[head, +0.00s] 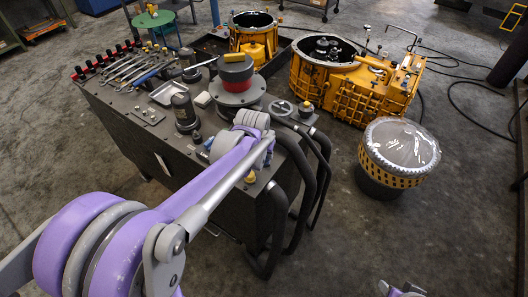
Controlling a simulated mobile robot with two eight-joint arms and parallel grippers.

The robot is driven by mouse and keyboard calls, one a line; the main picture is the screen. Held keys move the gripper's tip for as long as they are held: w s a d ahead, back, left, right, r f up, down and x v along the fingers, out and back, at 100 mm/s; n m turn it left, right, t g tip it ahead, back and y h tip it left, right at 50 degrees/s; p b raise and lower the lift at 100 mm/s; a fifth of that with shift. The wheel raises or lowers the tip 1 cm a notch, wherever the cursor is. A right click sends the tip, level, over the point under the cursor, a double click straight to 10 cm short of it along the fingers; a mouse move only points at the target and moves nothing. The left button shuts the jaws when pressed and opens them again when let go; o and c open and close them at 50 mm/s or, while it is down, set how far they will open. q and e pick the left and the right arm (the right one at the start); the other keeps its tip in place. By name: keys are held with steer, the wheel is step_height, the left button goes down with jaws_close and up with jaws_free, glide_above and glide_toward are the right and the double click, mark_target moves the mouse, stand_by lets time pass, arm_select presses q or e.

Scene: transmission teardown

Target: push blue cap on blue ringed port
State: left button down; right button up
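My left arm reaches in from the lower left over the dark workbench cart (190,195). Its grey wrist end, with my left gripper (262,147), is above the cart's near right part. The fingers are hidden or too small to tell apart, so I cannot see whether they hold anything. A small blue spot (208,143) shows on the cart top just left of the wrist; I cannot tell whether it is the blue cap or the blue ringed port. Only a small purple and grey piece of my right arm shows at the bottom edge; its gripper is not visible.
A red and grey stacked part (236,76), a dark cylinder (184,110) and a row of wrenches (130,65) are on the cart. Thick black hoses (322,165) hang at its right end. Yellow housings (352,82) and a wrapped drum (400,147) stand beyond.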

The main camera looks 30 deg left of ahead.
arm_select(q)
steer(key=shift+f, duration=0.25)
steer(key=shift+f+b, duration=0.2)
steer(key=shift+b, duration=0.1)
steer(key=shift+f, duration=0.25)
stand_by(0.4)
steer(key=shift+c, duration=2.3)
jaws_free()
steer(key=shift+r, duration=0.15)
steer(key=shift+r+p, duration=0.75)
steer(key=shift+r, duration=0.65)
steer(key=shift+r, duration=0.1)
